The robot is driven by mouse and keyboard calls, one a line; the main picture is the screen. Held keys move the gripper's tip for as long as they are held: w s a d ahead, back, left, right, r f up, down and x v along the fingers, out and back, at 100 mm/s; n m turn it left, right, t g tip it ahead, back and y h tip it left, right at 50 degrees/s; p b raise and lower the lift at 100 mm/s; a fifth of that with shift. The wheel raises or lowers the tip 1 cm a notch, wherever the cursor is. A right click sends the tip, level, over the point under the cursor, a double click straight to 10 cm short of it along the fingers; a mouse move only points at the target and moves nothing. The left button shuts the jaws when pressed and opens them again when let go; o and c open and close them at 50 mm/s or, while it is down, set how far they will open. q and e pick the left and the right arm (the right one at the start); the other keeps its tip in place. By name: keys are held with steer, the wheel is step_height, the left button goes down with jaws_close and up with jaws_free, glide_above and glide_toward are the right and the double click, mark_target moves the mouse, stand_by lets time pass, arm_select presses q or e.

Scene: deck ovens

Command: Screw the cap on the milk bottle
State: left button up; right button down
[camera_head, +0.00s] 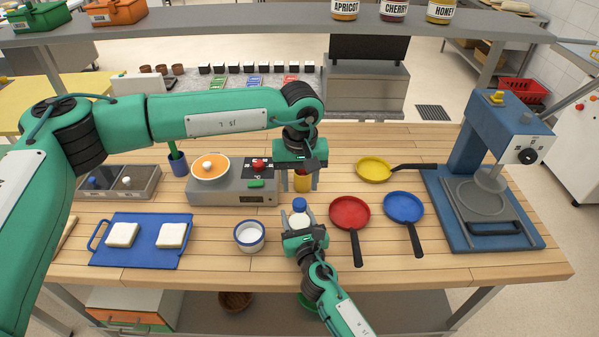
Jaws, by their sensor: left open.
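The milk bottle (299,220) is white and stands upright near the front middle of the wooden table. The blue cap (299,204) sits on top of its neck; whether it is threaded on cannot be told. My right gripper (299,223) comes in from the front, with its fingers on both sides of the bottle body, closed on it. My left gripper (300,187) points down just behind and above the cap, open and empty, apart from it. The lower part of the bottle is hidden by my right gripper.
A yellow object (303,181) stands behind the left fingers. A red pan (350,214), blue pan (404,207) and blue press (467,160) are on the right. A white cup (249,236), scale (232,189) and blue tray (131,256) are on the left.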

mark_target(299, 202)
arm_select(q)
steer(key=n, duration=0.6)
steer(key=shift+r+n, duration=0.25)
steer(key=shift+n, duration=0.05)
steer(key=n, duration=0.6)
steer(key=shift+r, duration=0.25)
steer(key=n, duration=0.6)
steer(key=shift+r+n, duration=0.25)
steer(key=shift+n, duration=0.05)
steer(key=n, duration=0.7)
steer(key=shift+r, duration=0.3)
steer(key=shift+f, duration=4)
